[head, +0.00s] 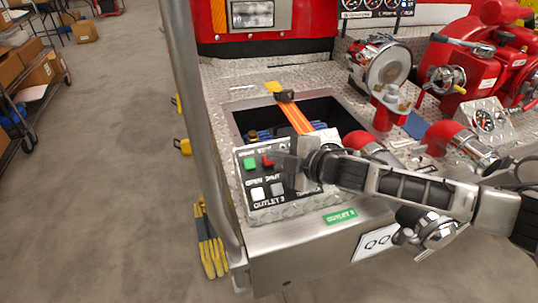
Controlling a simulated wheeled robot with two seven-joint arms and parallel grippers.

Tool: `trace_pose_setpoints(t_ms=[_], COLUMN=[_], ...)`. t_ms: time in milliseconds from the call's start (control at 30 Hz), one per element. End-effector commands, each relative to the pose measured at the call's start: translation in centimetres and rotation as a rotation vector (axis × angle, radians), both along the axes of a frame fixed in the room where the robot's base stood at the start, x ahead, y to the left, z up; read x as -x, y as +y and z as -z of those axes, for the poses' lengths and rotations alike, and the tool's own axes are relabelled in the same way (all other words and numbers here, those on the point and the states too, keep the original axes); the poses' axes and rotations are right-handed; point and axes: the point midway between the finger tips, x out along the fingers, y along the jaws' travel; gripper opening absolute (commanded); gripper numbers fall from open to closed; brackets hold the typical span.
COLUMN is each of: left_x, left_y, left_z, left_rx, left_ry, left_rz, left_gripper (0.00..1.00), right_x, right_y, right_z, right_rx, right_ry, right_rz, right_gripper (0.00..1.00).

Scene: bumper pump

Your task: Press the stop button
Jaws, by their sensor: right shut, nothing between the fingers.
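A black control panel (246,187) sits on the metal bumper in the middle of the head view. It carries a green button (250,163), a red button (267,161), a white button (258,193) and a grey button (277,189). White lettering above the upper buttons is too small and partly covered to read. The lower pair is above the words "OUTLET 2". My right gripper (279,168) is shut and empty, with its tip just right of the red button. I cannot tell whether it touches. The gripper covers the panel's right part. My left gripper is not in view.
Behind the panel is an open bumper well (318,109) with an orange strap (296,117) across it. Red pump fittings (384,112) stand to the right. A steel rail (189,100) rises left of the panel. The floor at left is mostly clear.

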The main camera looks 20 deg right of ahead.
Motion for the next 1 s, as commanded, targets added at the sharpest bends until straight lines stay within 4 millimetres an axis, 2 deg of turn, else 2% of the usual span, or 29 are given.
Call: trace_pose_setpoints(t_ms=[267, 700, 1000], left_x=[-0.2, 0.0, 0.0], left_y=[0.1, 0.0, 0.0], left_z=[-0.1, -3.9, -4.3], left_rx=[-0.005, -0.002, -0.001], left_ry=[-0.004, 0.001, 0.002], left_rz=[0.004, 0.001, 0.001], left_gripper=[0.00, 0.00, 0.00], right_x=[0.0, 2.2, 2.6], right_y=[0.0, -0.1, -0.1], right_z=[-0.1, -3.8, -4.3], right_rx=[0.000, 0.000, 0.000], right_ry=[0.000, 0.002, -0.001], right_rz=[0.000, 0.001, 0.000], right_gripper=[0.00, 0.00, 0.00])
